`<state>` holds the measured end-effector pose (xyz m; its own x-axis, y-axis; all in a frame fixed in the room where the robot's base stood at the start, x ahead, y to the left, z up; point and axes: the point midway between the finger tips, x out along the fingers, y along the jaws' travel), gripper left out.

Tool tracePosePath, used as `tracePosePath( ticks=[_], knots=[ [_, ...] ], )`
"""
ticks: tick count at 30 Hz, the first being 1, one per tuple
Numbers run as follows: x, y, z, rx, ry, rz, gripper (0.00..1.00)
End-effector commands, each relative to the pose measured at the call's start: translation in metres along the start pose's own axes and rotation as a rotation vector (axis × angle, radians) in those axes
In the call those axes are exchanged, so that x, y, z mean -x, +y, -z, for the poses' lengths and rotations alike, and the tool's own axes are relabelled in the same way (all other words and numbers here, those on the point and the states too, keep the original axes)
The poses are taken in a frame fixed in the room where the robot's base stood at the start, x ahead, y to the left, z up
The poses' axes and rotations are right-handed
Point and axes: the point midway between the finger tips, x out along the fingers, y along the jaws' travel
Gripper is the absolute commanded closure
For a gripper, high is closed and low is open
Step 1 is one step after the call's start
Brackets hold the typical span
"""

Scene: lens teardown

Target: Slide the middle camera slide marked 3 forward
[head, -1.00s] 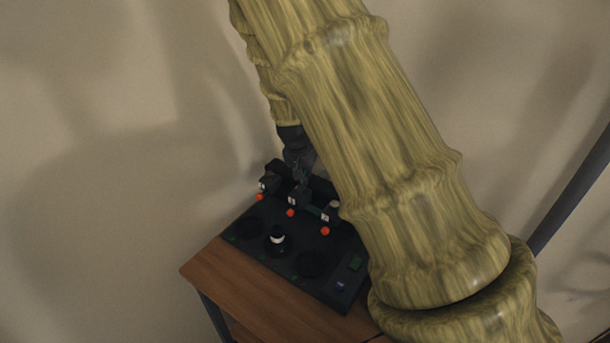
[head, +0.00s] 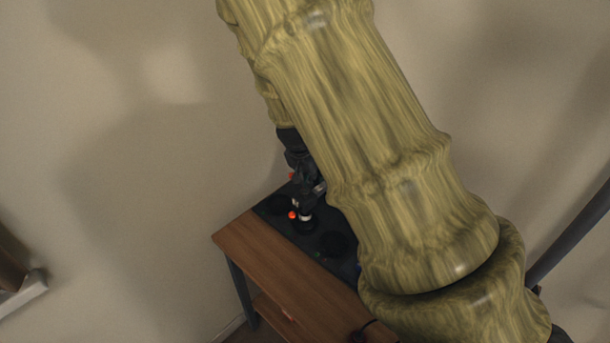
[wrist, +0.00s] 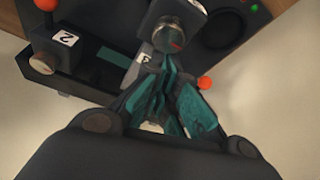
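The middle slide (head: 297,203) shows in the head view as a small dark block with a pale label and an orange ball, beside the white-topped round part (head: 306,217) on the black board (head: 342,265). My gripper (head: 307,187) is down right behind it. In the wrist view my gripper (wrist: 172,70) has its teal fingertips together, against or very near a dark block with a partly covered white label (wrist: 146,57). The digit on it is not readable. An orange ball (wrist: 205,82) is just right of the fingers. Exact contact is hidden.
The slide marked 2 (wrist: 62,48) stands left in the wrist view. A silver cylinder (wrist: 175,36) is just beyond my fingertips. The board lies on a wooden table (head: 262,262) near the wall. My arm hides the board's right part in the head view.

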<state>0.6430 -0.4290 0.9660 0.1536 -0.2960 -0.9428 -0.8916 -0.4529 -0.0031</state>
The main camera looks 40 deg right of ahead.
Motion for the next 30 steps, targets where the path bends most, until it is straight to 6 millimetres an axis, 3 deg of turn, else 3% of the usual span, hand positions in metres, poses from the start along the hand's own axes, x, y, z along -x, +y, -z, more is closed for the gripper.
tracePosePath(
  ticks=[10, 20, 30],
  knots=[
    [-0.004, 0.0, -0.003, 0.006, -0.013, -0.004, 1.0],
    [-0.013, 0.004, 0.036, 0.002, -0.004, 0.001, 1.0],
    [0.028, -0.001, 0.034, 0.008, 0.001, 0.006, 1.0]
  ],
)
